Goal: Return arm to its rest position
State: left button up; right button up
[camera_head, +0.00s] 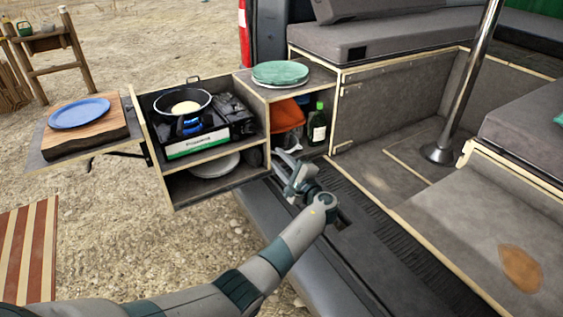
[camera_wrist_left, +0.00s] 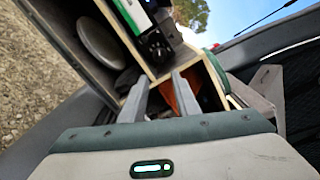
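My left arm (camera_head: 255,275) reaches in from the bottom of the head view to the van's rear edge. Its gripper (camera_head: 283,162) is in front of the lower open shelf of the kitchen box. In the left wrist view the two fingers of the left gripper (camera_wrist_left: 160,86) stand apart with nothing seen between them. Behind them are the wooden box edge and an orange item (camera_wrist_left: 187,97) in the cubby. The right gripper is in neither view.
A green plate (camera_head: 280,73) lies on top. A green bottle (camera_head: 317,125) stands in the cubby. A blue plate (camera_head: 79,113) rests on a board at left. A metal pole (camera_head: 466,85) stands at right.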

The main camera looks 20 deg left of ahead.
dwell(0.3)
pick_arm(q)
jog(key=s+d+f+g+h, duration=0.1)
jog(key=s+d+f+h, duration=0.15)
jog(key=s+f, duration=0.65)
jog(key=s+d+f+n+g+h, duration=0.1)
jog(key=s+d+f+h, duration=0.2)
jog(key=f, duration=1.2)
jog(key=s+d+f+g+h, duration=0.1)
jog(key=s+f+h, duration=0.45)
jog(key=f, duration=0.65)
jog(key=s+d+f+n+h, duration=0.1)
jog(key=s+f, duration=0.4)
jog(key=s, duration=0.6)
jog(key=s+d+f+n+h, duration=0.2)
jog(key=s+f+n, duration=0.3)
jog(key=s, duration=0.6)
jog(key=s+d+f+n+g+h, duration=0.1)
jog(key=s+d+f+n, duration=0.2)
jog(key=s, duration=0.8)
notch_tip(320, 180, down, 2)
jog(key=shift+s+f+h, duration=0.1)
jog(key=shift+s+h, duration=0.2)
jog(key=shift+h, duration=0.1)
